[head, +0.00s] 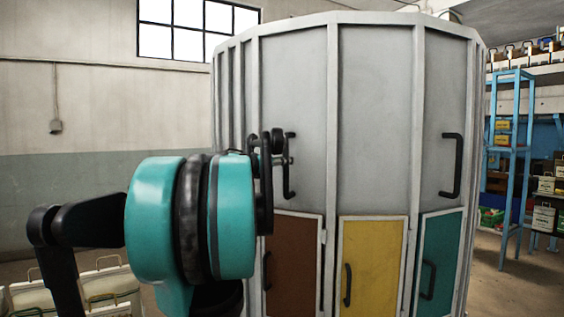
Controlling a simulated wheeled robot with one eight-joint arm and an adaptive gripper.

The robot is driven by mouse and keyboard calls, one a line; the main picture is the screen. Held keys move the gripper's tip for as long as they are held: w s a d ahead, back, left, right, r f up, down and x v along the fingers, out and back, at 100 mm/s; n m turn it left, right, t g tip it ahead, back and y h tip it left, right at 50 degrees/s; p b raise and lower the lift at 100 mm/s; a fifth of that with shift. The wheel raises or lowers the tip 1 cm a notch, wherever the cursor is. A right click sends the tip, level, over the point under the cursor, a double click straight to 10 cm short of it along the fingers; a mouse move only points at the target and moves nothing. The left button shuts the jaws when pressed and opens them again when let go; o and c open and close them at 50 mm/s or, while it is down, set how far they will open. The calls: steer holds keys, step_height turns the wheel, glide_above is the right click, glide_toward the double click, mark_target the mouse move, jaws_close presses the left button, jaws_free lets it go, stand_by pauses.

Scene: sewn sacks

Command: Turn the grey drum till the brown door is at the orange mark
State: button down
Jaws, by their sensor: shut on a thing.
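The grey drum (375,115) is a tall faceted cylinder that fills the middle and right of the head view. Its brown door (292,262) is low on the left front facet, partly covered by my arm at its left. A black handle (290,182) stands on the grey panel above the brown door. My gripper (283,158) is shut on this handle, partly hidden behind my teal wrist. A yellow door (378,250) and a teal door (446,240) sit to the right of the brown one. I cannot see the orange mark.
Another black handle (452,165) stands on the right grey panel. Pale containers with wire handles (104,285) stand at lower left. A blue metal frame (517,150) and loaded shelves stand at far right. Bare floor (530,285) shows right of the drum.

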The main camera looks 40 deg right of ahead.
steer(key=shift+w+a+t, duration=0.25)
steer(key=shift+w+t, duration=0.05)
steer(key=shift+w, duration=0.15)
steer(key=c, duration=1.6)
jaws_free()
steer(key=shift+w+a, duration=0.2)
steer(key=shift+a, duration=0.05)
steer(key=shift+o, duration=0.9)
steer(key=shift+s, duration=0.1)
steer(key=s+a, duration=0.1)
steer(key=a, duration=1.1)
steer(key=shift+d, duration=0.1)
